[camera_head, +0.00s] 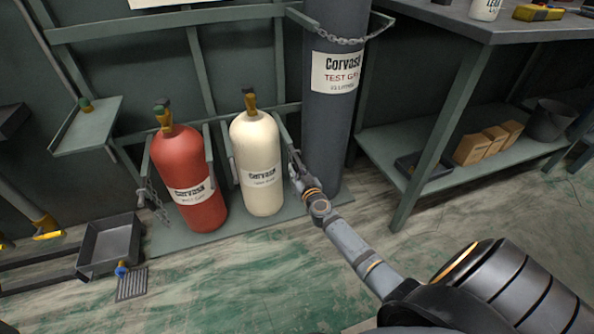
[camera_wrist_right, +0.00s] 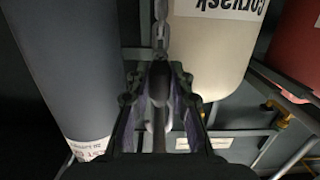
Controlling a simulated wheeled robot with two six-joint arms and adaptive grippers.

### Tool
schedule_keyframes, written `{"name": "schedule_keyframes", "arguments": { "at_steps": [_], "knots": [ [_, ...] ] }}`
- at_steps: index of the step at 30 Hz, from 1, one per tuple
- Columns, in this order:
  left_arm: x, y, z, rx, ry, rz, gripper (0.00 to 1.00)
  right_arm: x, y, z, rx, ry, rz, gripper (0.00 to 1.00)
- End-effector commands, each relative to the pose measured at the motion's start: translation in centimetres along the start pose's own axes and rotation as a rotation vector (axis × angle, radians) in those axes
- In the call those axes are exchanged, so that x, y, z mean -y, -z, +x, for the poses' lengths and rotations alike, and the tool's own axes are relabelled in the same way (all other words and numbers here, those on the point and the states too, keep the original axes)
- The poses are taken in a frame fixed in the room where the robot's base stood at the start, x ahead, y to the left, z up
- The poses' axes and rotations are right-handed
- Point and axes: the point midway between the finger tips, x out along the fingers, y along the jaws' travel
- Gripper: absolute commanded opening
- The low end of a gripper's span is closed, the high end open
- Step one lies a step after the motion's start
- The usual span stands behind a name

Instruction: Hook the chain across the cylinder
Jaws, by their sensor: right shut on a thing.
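A cream cylinder (camera_head: 262,180) stands upright in the rack between a red cylinder (camera_head: 187,165) and a tall grey cylinder (camera_head: 330,120). My right gripper (camera_head: 297,165) is at the cream cylinder's right side, beside the rack post. The held end is partly hidden between the fingers. No chain shows across the cream cylinder's front. My left gripper is not in view.
Another chain (camera_head: 150,200) hangs left of the red cylinder. A chain (camera_head: 340,40) spans the tall grey cylinder. A workbench (camera_head: 440,135) with a lower shelf stands at right. A grey tray (camera_head: 108,245) lies at left. Floor in front is mostly clear.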

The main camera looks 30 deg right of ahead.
Motion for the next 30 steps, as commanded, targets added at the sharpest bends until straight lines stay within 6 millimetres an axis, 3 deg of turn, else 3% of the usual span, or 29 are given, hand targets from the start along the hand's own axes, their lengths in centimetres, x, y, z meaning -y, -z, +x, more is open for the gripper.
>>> {"name": "schedule_keyframes", "arguments": {
  "at_steps": [4,15,30],
  "knots": [
    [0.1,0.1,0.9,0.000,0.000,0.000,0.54,0.0,0.8,-0.1,0.000,0.000,0.000,0.00],
    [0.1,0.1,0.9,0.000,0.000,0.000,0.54,0.0,0.8,-0.2,0.000,0.000,0.000,0.00],
    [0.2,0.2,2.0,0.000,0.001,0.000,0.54,0.0,0.4,-3.6,0.000,0.000,-0.001,0.00]
  ]
}}
